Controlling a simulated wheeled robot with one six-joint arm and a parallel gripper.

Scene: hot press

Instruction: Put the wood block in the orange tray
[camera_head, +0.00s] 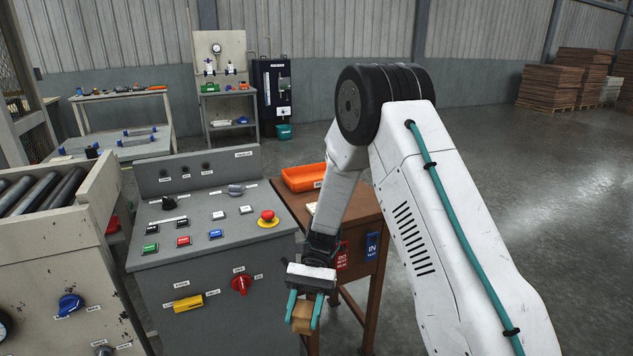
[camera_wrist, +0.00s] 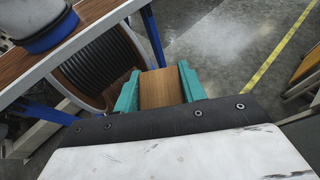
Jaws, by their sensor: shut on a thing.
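My gripper (camera_head: 304,312) is shut on the wood block (camera_head: 302,318), a light brown block held between the two teal fingers. The gripper hangs in the air in front of the control panel's right side. In the wrist view the block (camera_wrist: 161,88) fills the gap between the teal fingers (camera_wrist: 160,90). The orange tray (camera_head: 304,177) sits on the brown wooden table (camera_head: 353,228), behind and above the gripper in the head view. My arm partly hides the tray's right side.
The grey control panel (camera_head: 225,190) with buttons, a red emergency stop (camera_head: 267,217) and knobs stands left of the gripper. A roller conveyor (camera_head: 45,190) is at the far left. In the wrist view a cable reel (camera_wrist: 100,65) stands beyond the fingers. Open floor lies to the right.

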